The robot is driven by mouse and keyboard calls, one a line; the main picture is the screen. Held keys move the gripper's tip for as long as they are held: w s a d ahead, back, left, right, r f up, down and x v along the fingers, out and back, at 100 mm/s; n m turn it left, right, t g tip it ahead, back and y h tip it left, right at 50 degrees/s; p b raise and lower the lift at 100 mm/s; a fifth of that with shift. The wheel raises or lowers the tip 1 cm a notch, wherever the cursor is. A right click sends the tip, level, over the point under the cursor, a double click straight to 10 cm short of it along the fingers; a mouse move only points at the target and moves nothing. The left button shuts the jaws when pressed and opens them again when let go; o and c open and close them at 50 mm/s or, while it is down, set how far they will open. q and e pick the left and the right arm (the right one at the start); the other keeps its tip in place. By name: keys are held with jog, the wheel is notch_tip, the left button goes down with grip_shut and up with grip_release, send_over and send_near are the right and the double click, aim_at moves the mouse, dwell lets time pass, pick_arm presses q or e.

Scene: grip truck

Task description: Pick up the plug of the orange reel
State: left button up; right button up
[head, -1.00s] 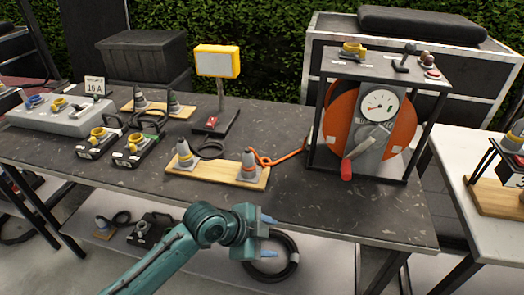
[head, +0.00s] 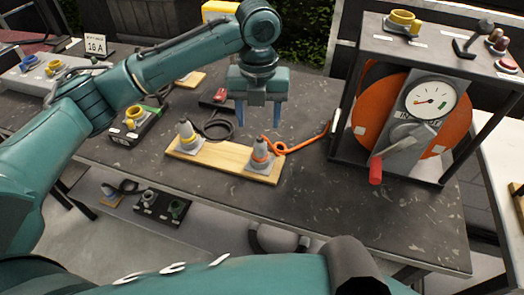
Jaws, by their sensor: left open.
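The orange reel (head: 376,95) stands in a dark frame at the right of the dark table. Its orange cable (head: 310,143) runs left to a grey plug with an orange band (head: 261,156), upright on the right end of a wooden board (head: 216,157). A second grey plug with a yellow band (head: 188,136) stands on the board's left end, with a black cable. My left gripper (head: 259,122) points down with blue fingers apart, open and empty. In the picture its fingertips are just above the orange-banded plug. My right gripper is not in view.
A red crank handle (head: 375,170) sticks out from the reel's front. The table front right of the board is clear.

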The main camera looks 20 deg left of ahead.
aim_at(260, 137)
pick_arm(q)
jog(key=f, duration=0.9)
jog(key=shift+w+f+p, duration=0.2)
jog(key=shift+f+p, duration=0.15)
jog(key=shift+p, duration=0.05)
jog(key=c, duration=1)
jog(key=shift+o, duration=0.2)
